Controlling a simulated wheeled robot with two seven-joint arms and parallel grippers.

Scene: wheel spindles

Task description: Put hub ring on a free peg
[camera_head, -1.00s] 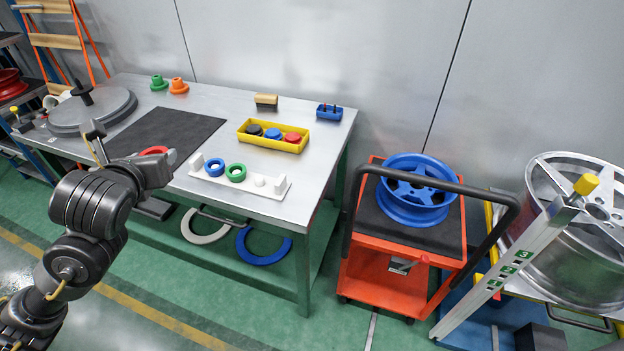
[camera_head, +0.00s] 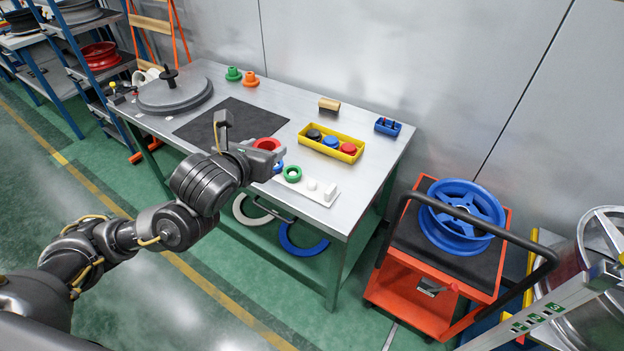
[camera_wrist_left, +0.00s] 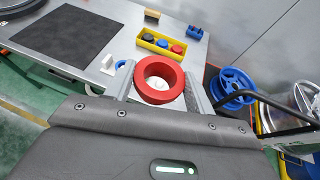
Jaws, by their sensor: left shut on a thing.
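My left gripper (camera_head: 268,159) is shut on the red hub ring (camera_head: 266,143) and holds it above the table's front part. In the left wrist view the red ring (camera_wrist_left: 160,98) sits between the two fingers of the gripper (camera_wrist_left: 159,76). The white peg rack (camera_head: 322,196) lies at the table's front edge, partly hidden by the gripper. It carries a green ring (camera_head: 292,174) and a blue ring (camera_head: 278,167), the blue one partly covered. A short white peg (camera_head: 312,184) to the right of the green ring is bare. My right gripper is not in view.
A yellow tray (camera_head: 303,140) with black, blue and red pieces stands behind the rack. A dark mat (camera_head: 200,125) lies left. Green (camera_head: 233,74) and orange (camera_head: 250,79) parts stand at the back. A red cart (camera_head: 400,295) with a blue wheel (camera_head: 440,228) stands right.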

